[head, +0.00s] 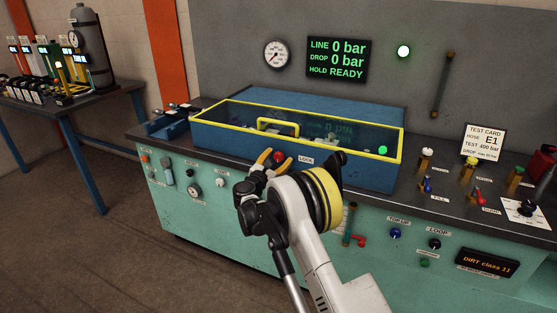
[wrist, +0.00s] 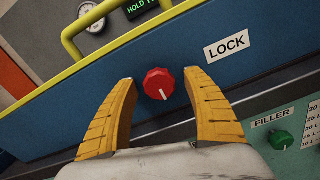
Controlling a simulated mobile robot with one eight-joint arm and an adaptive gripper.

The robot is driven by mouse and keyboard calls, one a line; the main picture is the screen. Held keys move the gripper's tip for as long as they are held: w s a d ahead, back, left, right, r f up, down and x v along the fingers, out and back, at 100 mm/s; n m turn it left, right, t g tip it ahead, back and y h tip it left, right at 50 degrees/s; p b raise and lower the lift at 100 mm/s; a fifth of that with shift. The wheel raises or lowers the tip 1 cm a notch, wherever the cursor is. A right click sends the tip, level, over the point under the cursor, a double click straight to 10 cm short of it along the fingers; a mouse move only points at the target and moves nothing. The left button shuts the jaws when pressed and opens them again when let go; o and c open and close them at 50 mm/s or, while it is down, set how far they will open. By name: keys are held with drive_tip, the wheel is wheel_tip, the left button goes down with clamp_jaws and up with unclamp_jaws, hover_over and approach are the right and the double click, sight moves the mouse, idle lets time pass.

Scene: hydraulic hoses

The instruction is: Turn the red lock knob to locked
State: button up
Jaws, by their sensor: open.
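The red lock knob (wrist: 159,84) is on the blue front panel of the test box, left of the LOCK label (wrist: 227,46). Its white pointer mark faces down and slightly right in the wrist view. My gripper also shows in the head view (head: 270,158), in front of the box. The blue box (head: 350,170) has a closed clear lid with a yellow frame and handle.
A green FILLER knob (wrist: 281,140) is on the lower panel at right. The display (head: 336,59) reads LINE 0 bar, DROP 0 bar, HOLD READY. Coloured valves and a test card (head: 483,142) stand right of the box. A side table with a grey cylinder (head: 88,45) is at left.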

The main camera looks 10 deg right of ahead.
drive_tip(key=c, duration=1.2)
drive_tip(key=shift+o, duration=0.2)
drive_tip(key=shift+m, duration=0.3)
drive_tip(key=m, duration=0.3)
drive_tip(key=shift+a+m, duration=0.1)
drive_tip(key=shift+m, duration=0.2)
drive_tip(key=m, duration=0.4)
drive_tip(key=shift+r+m, duration=0.1)
drive_tip(key=shift+m, duration=0.2)
drive_tip(key=m, duration=0.4)
drive_tip(key=shift+r+m, duration=0.15)
drive_tip(key=shift+m, duration=2.35)
